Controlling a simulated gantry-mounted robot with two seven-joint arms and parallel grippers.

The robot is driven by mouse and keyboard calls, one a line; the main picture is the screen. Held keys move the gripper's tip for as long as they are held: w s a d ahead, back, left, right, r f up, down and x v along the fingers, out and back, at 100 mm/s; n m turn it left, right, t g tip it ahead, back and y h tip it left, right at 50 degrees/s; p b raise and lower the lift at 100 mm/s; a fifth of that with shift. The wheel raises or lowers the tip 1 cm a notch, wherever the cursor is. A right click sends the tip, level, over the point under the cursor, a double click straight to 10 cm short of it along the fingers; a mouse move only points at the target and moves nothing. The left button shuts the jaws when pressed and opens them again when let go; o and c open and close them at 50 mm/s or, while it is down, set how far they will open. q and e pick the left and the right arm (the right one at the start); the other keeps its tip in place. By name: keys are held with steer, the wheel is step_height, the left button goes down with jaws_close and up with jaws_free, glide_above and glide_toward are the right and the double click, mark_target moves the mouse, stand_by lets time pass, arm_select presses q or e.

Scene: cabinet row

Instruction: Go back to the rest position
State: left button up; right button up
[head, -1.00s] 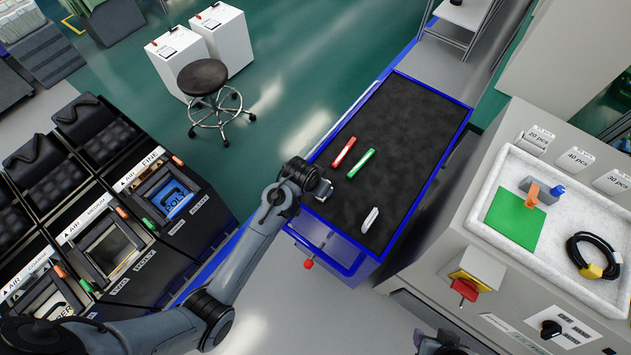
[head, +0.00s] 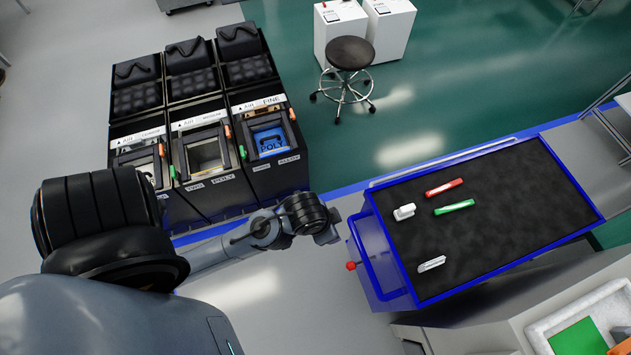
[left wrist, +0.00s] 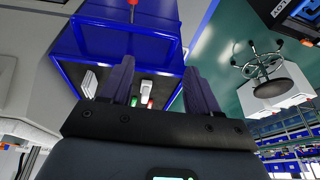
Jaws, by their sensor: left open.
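My left gripper (head: 328,232) is off the left end of the blue cart (head: 389,255), over the floor gap between cart and cabinets. In the left wrist view its two fingers (left wrist: 156,88) stand apart with nothing held between them; the cart shows beyond them. On the cart's dark top lie a red bar (head: 444,188), a green bar (head: 454,207) and two white pieces, one at the near left (head: 432,264) and one at the far left (head: 404,212). My right gripper is not visible.
A row of black cabinets (head: 205,150) with framed bins stands left of the cart. A round stool (head: 350,53) and white boxes are at the back. A white tray with a green sheet (head: 580,340) is at the lower right. Floor between is clear.

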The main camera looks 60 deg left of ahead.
arm_select(q)
steer(key=s, duration=0.1)
steer(key=s+r, duration=0.2)
steer(key=s, duration=0.1)
steer(key=shift+r, duration=0.1)
step_height(320, 180, up, 17)
steer(key=p, duration=1.7)
